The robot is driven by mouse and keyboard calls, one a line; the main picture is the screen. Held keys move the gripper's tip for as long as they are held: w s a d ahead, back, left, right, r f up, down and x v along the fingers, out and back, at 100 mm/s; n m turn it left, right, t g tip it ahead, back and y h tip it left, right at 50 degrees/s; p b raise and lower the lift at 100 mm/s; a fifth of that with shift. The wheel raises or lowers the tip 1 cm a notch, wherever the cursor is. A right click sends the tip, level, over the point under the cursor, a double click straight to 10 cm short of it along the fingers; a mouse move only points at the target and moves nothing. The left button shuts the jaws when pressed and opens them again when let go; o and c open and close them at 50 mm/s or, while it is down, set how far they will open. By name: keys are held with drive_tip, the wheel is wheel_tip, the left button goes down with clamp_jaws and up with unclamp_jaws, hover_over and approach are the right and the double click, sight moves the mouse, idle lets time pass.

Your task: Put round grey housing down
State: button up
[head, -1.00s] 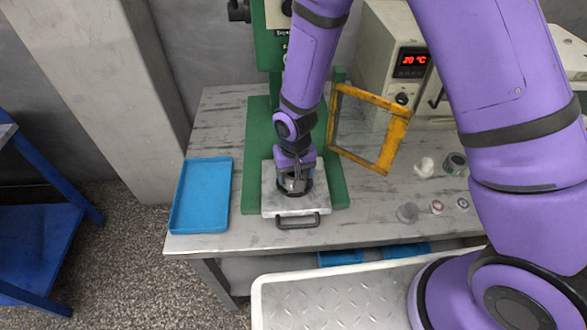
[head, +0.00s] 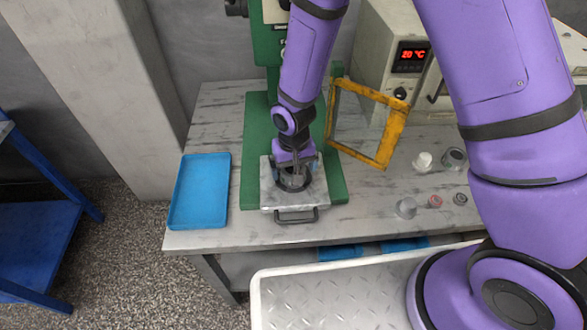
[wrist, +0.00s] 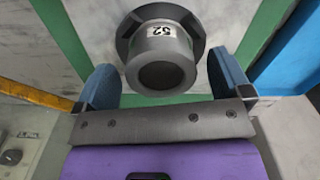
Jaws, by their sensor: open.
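The round grey housing (wrist: 160,62) sits in the wrist view between the two blue fingers, with a label reading 52 and a wider dark flange behind it. My gripper (wrist: 163,88) is open, its fingers apart from the housing on both sides. In the head view my gripper (head: 294,172) is over the metal plate with a handle (head: 296,215) at the green press. The housing (head: 293,184) shows there as a dark ring partly hidden by my gripper, and it appears to rest on the plate.
A blue tray (head: 200,192) lies left of the green press base (head: 255,150). A yellow-framed guard (head: 392,138) stands to the right. Several small parts, including a white one (head: 423,161), stand on the right of the table (head: 365,215). A heater box with a red display (head: 411,55) is behind.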

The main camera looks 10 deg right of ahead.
wheel_tip(320, 180, up, 11)
idle(0.4)
drive_tip(key=shift+r, duration=0.1)
drive_tip(key=s+d+r+m+t, duration=0.1)
drive_tip(key=d+r, duration=0.6)
drive_tip(key=r, duration=0.2)
drive_tip(key=s+d+r+t, duration=0.1)
drive_tip(key=s+d+r, duration=0.1)
drive_tip(key=d+r, duration=0.6)
drive_tip(key=s+d+r+t, duration=0.1)
drive_tip(key=s+d+r, duration=0.3)
drive_tip(key=s+r, duration=0.2)
drive_tip(key=s+d+r+t, duration=0.2)
drive_tip(key=s+d+r, duration=0.3)
drive_tip(key=s, duration=0.4)
drive_tip(key=shift+d+r+m, duration=0.25)
drive_tip(key=shift+r+m, duration=0.15)
drive_tip(key=shift+r, duration=0.3)
